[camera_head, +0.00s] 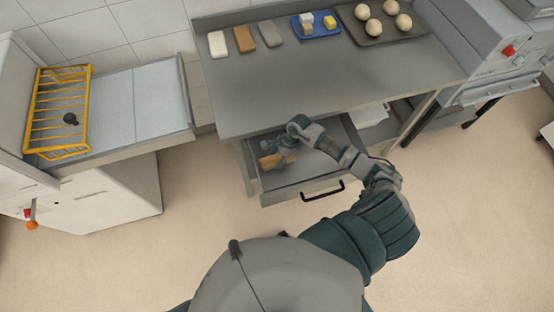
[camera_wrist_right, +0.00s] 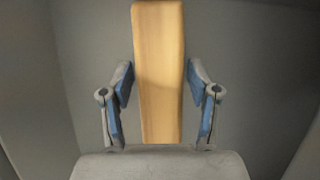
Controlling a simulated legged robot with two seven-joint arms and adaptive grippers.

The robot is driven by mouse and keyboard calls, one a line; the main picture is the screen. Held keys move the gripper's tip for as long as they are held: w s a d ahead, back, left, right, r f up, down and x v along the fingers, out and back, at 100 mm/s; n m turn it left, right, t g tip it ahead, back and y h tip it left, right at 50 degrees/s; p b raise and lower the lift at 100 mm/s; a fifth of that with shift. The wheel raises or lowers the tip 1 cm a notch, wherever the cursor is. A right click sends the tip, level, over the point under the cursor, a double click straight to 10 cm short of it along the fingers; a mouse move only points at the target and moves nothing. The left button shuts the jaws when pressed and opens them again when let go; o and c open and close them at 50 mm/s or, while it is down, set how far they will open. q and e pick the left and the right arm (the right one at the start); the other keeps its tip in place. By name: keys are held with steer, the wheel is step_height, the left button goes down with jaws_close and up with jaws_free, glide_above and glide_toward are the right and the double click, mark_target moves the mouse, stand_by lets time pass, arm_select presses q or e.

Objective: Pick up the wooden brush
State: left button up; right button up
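The wooden brush (camera_head: 270,160) lies in the open drawer under the steel counter, in the head view. In the right wrist view its long, light wooden body (camera_wrist_right: 158,70) runs up the middle of the picture. My right gripper (camera_head: 280,150) is reached down into the drawer at the brush. In the wrist view the two blue-padded fingers of this gripper (camera_wrist_right: 159,88) stand one on each side of the wood, with a narrow gap on both sides. They look open. The brush's bristles are not clearly visible. My left gripper is not in view.
The drawer (camera_head: 300,184) has walls around the gripper and a black front handle (camera_head: 323,191). The counter (camera_head: 330,80) overhangs its back. On the counter are several coloured blocks, a blue tray (camera_head: 314,29) and a dark tray of dough balls (camera_head: 362,38). A yellow rack (camera_head: 60,105) stands left.

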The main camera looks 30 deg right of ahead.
mark_target(278, 157)
steer(key=c, duration=0.8)
steer(key=shift+d, duration=0.25)
steer(key=shift+d, duration=0.1)
step_height(278, 157, up, 10)
